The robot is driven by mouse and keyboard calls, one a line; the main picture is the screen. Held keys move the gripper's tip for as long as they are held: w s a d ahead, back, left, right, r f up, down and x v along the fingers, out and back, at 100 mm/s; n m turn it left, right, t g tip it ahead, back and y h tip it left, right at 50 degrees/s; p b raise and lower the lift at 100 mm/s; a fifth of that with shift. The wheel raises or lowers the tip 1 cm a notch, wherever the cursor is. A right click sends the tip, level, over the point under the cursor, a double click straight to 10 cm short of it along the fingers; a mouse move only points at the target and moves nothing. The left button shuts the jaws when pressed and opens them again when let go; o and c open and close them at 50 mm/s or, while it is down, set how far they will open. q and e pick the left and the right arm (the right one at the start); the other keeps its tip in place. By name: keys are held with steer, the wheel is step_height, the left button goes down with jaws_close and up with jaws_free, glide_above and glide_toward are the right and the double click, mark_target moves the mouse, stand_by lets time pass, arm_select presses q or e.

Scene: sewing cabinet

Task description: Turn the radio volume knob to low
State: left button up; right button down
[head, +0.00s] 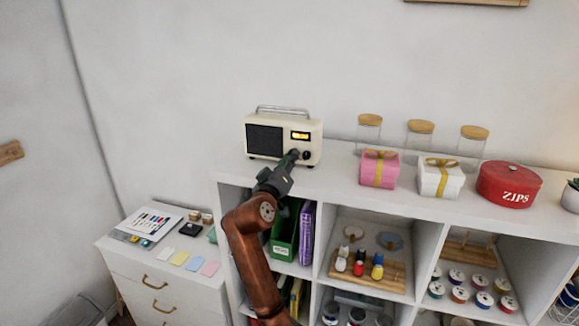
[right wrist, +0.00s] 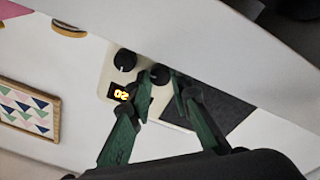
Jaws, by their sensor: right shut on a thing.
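The cream radio (head: 256,122) stands upright on top of the white shelf unit. It has a dark speaker grille, a lit amber display (head: 299,135) and a carry handle. My right gripper (head: 295,154) reaches up to the lower right of its front. In the right wrist view the radio appears turned over, with two black knobs beside the display (right wrist: 122,94). My right gripper's fingers (right wrist: 161,78) are closed around one knob (right wrist: 160,72), the one nearer the grille. The other knob (right wrist: 125,60) is free. No label tells which is the volume knob. My left gripper is not in view.
A pink gift box (head: 367,171), a white gift box (head: 433,182), a red ZIPS tin (head: 509,186) and glass jars (head: 419,140) stand right of the radio. The shelf edge (head: 345,200) lies below my gripper. A low drawer cabinet (head: 127,262) stands left.

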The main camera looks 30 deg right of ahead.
steer(key=shift+m+b, duration=0.4)
steer(key=shift+m, duration=0.1)
steer(key=c, duration=1.7)
jaws_free()
steer(key=shift+w, duration=0.1)
steer(key=shift+c, duration=0.2)
steer(key=v, duration=1.2)
